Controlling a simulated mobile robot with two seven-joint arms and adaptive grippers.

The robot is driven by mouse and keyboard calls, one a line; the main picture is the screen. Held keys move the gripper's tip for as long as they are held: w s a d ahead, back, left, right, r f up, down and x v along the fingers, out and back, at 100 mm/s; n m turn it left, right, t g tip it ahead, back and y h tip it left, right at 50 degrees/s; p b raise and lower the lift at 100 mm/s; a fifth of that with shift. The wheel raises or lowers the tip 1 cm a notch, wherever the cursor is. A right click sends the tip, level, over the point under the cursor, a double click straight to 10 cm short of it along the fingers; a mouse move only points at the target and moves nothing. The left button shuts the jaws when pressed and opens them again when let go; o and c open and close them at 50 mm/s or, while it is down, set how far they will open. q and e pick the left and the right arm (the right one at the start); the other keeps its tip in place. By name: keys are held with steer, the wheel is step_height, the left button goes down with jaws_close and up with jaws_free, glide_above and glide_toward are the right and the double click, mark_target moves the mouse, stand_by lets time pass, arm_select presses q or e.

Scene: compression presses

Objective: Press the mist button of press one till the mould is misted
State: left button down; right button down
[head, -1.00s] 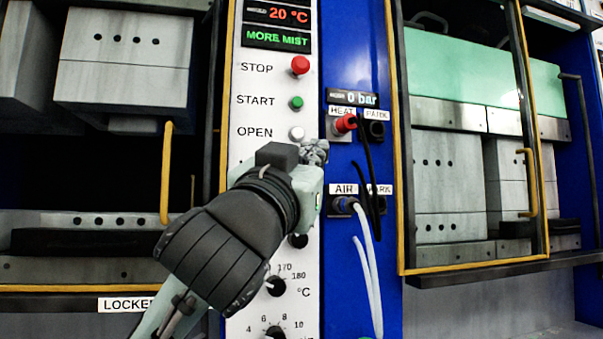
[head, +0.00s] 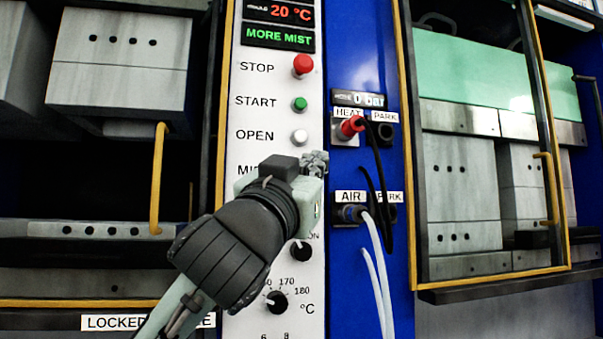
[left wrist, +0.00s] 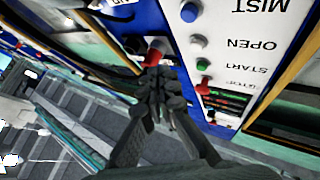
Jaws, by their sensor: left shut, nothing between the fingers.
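The control panel (head: 245,85) of press one shows a lit "MORE MIST" display (head: 278,39) and a red 20 °C readout (head: 278,12). In the head view my left gripper (head: 315,162) is in front of the panel, below the white OPEN button (head: 299,136), and hides the mist button and most of its label. In the left wrist view the blue mist button (left wrist: 189,12) shows beside the MIST label. My left gripper's fingertips (left wrist: 158,75) are shut and empty, apart from that button in the picture; contact is not seen. My right gripper is not in view.
The red STOP button (head: 303,65) and green START button (head: 300,104) sit above. Yellow-framed press doors flank the panel. Dials sit below.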

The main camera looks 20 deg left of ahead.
arm_select(q)
steer(key=w+a, duration=0.3)
steer(key=w, duration=0.2)
steer(key=shift+w+a, duration=0.25)
steer(key=shift+a, duration=0.1)
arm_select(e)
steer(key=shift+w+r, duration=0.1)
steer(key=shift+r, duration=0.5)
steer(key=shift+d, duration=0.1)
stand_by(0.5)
arm_select(q)
steer(key=shift+w+a, duration=0.25)
steer(key=shift+w, duration=0.1)
steer(key=shift+w+a, duration=0.3)
steer(key=shift+w, duration=0.15)
stand_by(0.7)
stand_by(0.4)
steer(key=shift+s+d, duration=0.55)
steer(key=shift+s, duration=0.25)
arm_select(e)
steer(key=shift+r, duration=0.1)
